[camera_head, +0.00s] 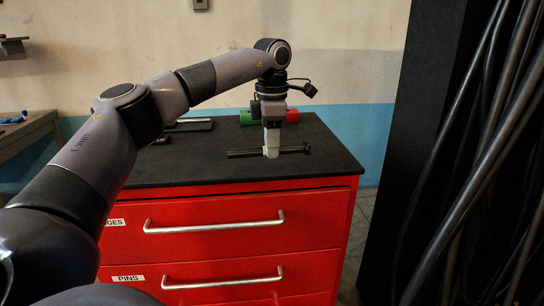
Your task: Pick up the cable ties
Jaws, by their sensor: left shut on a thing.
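My left gripper (271,153) points straight down over the black top of the red drawer cabinet. Its jaws are shut on a thin dark bundle, which I take to be the cable ties (292,150). The bundle lies crosswise, sticking out on both sides of the jaws, at or just above the cabinet top. The gap beneath it, if any, is too small to tell. My right gripper is not in view.
The red drawer cabinet (225,213) has a black top (200,169). A green and red object (291,116) stands behind my gripper. A dark flat tray (190,126) lies at the back left. Thick black cables (465,185) hang at the right. The front of the top is clear.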

